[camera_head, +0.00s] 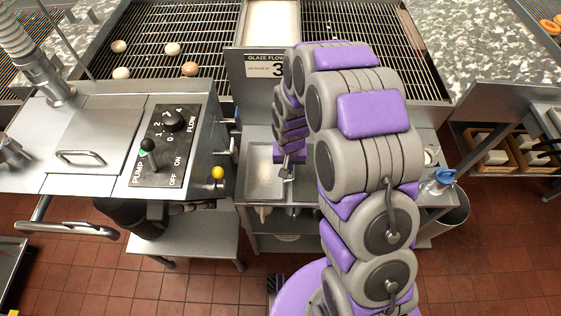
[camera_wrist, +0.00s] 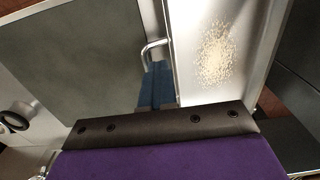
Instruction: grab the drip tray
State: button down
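A shallow silver rectangular tray, which looks like the drip tray (camera_head: 262,178), lies on the metal stand below the glaze flow sign. My gripper (camera_head: 286,173) is at the tray's right side, pointing down; the arm hides part of this area. I cannot tell whether it touches the tray. In the wrist view, the purple and dark gripper body fills the bottom. The fingertips cannot be made out clearly.
The pump control box (camera_head: 165,145) stands left of the tray, with a yellow knob (camera_head: 217,173) near it. Wire racks (camera_head: 190,35) with several doughnuts lie behind. A blue-topped container (camera_head: 440,180) stands at right.

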jog(key=s+d, duration=0.2)
jog(key=d, duration=0.1)
jog(key=s+d+r+p, duration=0.1)
jog(key=s+d, duration=0.1)
jog(key=d, duration=0.1)
jog(key=s+d, duration=0.2)
jog(key=d, duration=0.1)
jog(key=shift+s+d+r+p, duration=0.15)
jog(key=shift+s+d+p, duration=0.1)
jog(key=shift+s+p, duration=0.15)
jog(key=shift+a, duration=0.1)
jog(key=shift+a, duration=0.15)
jog(key=c, duration=1.1)
grip_release()
jog(key=shift+d, duration=0.2)
jog(key=shift+c, duration=0.2)
jog(key=o, duration=0.8)
jog(key=shift+a, duration=0.1)
jog(key=shift+c, duration=0.2)
